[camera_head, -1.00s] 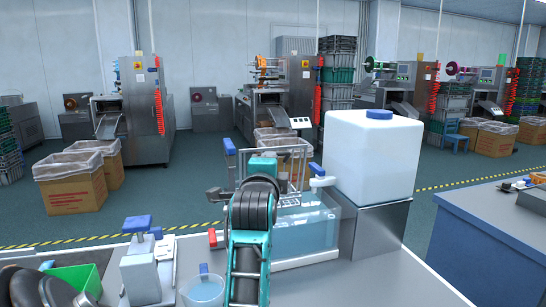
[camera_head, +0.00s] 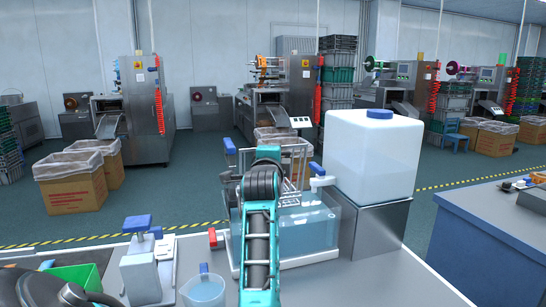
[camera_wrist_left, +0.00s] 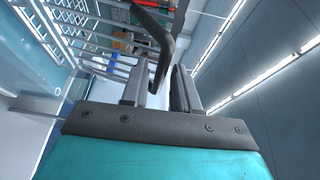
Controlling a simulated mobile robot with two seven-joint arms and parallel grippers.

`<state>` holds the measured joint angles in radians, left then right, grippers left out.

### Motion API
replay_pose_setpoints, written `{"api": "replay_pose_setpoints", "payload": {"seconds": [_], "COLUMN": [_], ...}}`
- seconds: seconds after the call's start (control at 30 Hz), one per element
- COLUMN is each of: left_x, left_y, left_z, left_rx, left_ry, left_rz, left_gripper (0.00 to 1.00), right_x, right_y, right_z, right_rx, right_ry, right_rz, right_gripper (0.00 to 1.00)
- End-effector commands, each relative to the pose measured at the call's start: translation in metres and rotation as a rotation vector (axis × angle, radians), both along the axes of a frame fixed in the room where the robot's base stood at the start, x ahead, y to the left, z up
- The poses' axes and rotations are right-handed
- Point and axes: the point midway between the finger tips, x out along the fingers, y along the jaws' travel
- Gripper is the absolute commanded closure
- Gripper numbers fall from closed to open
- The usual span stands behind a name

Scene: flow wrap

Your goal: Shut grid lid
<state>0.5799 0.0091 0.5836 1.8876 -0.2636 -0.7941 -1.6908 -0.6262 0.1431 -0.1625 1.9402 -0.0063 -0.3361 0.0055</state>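The grid lid (camera_head: 298,165) is a metal wire grid standing raised, roughly upright, at the back of the clear water tank (camera_head: 310,232). It also shows in the left wrist view at upper left (camera_wrist_left: 95,52). My left arm reaches to it from the front, its gripper (camera_head: 264,156) largely hidden behind its own wrist. In the left wrist view the two fingers (camera_wrist_left: 160,92) stand apart, with a dark curved bar (camera_wrist_left: 166,42) in front of and partly between them. I cannot tell whether they touch it. My right gripper is not in view.
A white container with a blue cap (camera_head: 375,155) stands on a metal stand (camera_head: 375,230) right of the tank. A jug (camera_head: 204,291), a grey device with a blue top (camera_head: 140,272) and a green bin (camera_head: 80,278) are at left. The front right counter is clear.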

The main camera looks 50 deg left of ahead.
Motion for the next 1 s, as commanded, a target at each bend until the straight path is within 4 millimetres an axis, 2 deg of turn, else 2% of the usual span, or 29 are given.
{"api": "replay_pose_setpoints", "payload": {"seconds": [0.03,0.3,1.0], "left_x": [-0.0001,-0.0002,-0.0002], "left_y": [-0.0001,-0.0001,-0.0003], "left_z": [-0.0001,-0.0001,-0.0004], "left_rx": [0.000,0.000,-0.001], "left_ry": [0.000,0.000,0.001], "left_rz": [0.000,0.000,0.000], "left_gripper": [0.75,1.00,1.00], "right_x": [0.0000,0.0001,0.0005], "right_y": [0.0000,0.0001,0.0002], "right_z": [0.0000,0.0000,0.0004], "right_rx": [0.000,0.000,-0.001], "right_ry": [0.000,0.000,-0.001], "right_rz": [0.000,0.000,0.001], "right_gripper": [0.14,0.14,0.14]}}
